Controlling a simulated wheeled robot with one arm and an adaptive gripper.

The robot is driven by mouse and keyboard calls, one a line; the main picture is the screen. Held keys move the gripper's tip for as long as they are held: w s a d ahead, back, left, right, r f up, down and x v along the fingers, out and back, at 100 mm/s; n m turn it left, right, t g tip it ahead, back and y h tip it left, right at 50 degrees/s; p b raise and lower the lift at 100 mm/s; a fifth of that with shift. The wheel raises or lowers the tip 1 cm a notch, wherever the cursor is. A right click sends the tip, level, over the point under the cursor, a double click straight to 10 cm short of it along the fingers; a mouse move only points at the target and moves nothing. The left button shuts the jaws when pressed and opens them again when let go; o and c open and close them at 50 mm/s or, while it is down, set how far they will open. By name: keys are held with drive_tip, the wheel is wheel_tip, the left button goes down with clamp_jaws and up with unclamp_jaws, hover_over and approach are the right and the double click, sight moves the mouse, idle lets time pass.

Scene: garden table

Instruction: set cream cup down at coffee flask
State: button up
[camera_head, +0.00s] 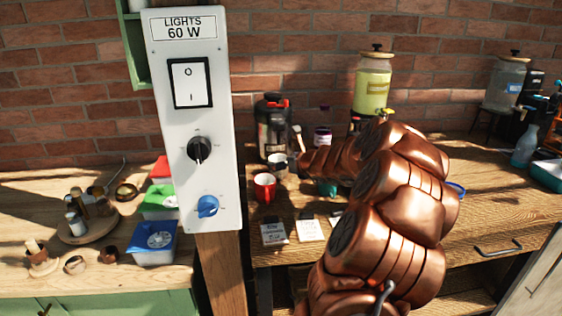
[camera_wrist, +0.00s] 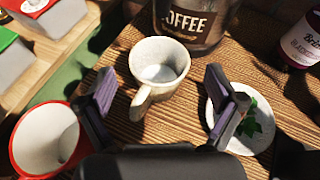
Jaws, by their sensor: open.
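The cream cup (camera_wrist: 158,70) stands upright on the wooden table in the wrist view, directly in front of the coffee flask (camera_wrist: 196,22). Its handle points toward my gripper. The flask is black with a COFFEE label; in the head view it (camera_head: 273,128) stands near the brick wall, with the cream cup (camera_head: 278,162) at its foot. My gripper (camera_wrist: 166,98) is open, its two fingers apart on either side of the cup's handle side, with nothing held between them. In the head view my arm hides most of the gripper.
A red cup (camera_wrist: 45,138) stands close to the left finger. A white coaster with a green leaf (camera_wrist: 241,118) lies by the right finger. A dark red bottle (camera_wrist: 302,40) stands at the upper right. A light-switch panel (camera_head: 196,120) rises left of the table.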

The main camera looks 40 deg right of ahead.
drive_tip(key=v, duration=0.9)
drive_tip(key=shift+s+a+p, duration=0.2)
drive_tip(key=shift+p, duration=0.1)
drive_tip(key=shift+r, duration=0.15)
